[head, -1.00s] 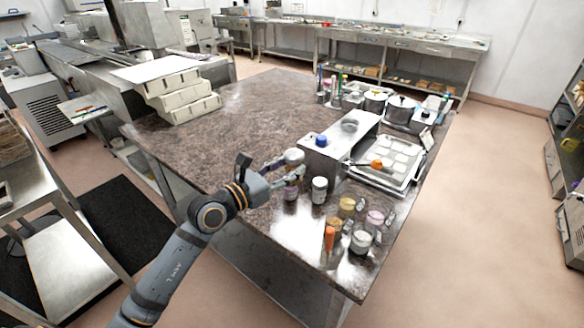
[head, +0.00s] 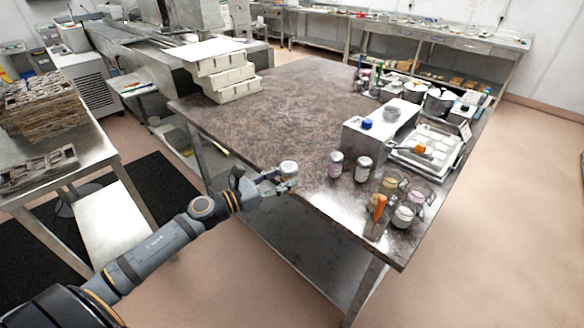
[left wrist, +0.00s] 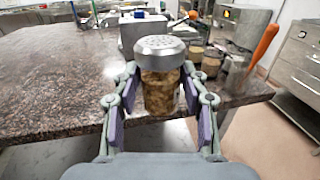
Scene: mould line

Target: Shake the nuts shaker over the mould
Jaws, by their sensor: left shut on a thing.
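My left gripper (head: 272,178) is shut on the nuts shaker (head: 288,170), a clear jar with a pale metal lid, held upright near the table's front edge. In the left wrist view the nuts shaker (left wrist: 160,91) shows a perforated lid and brown chunky contents between both finger pads. The mould (head: 435,137) is a pale sheet with several cavities, at the right side of the table. It lies well to the right of my left gripper, beyond a steel box. An orange-headed tool (head: 420,149) lies over its near left part. My right gripper is not in view.
Two more shakers (head: 335,164) (head: 363,168) stand before the steel box (head: 361,139). Several small cups and an orange-handled tool (head: 380,207) stand near the front right corner. Pale stacked blocks (head: 233,88) sit at the back left. The table's middle (head: 270,120) is clear.

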